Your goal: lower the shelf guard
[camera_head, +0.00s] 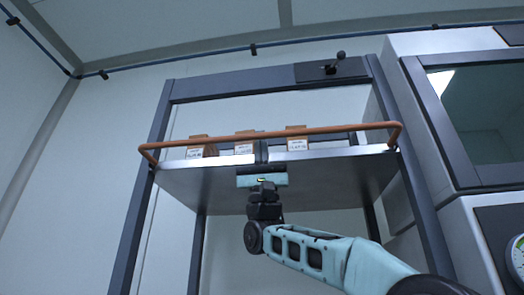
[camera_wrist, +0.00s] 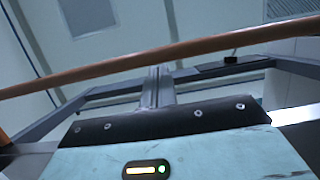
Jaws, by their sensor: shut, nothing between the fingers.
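The shelf guard (camera_head: 340,130) is an orange-brown bar along the front of the shelf (camera_head: 190,178), bent down at both ends to the shelf corners. It is raised above the shelf's front edge. In the wrist view the guard (camera_wrist: 200,48) crosses the picture, slanting up to the right. My gripper (camera_head: 261,146) is in front of the shelf edge, fingers pointing up, with the tips close under the bar. The wrist view shows the fingers (camera_wrist: 158,82) together and empty, just below the bar. I cannot tell whether they touch it.
Small brown boxes with white labels, one left (camera_head: 197,147), one middle (camera_head: 244,143) and one right (camera_head: 297,138), stand on the shelf behind the guard. Dark posts (camera_head: 144,200) frame the shelf. A cabinet with a dark window (camera_head: 485,110) stands close on the right.

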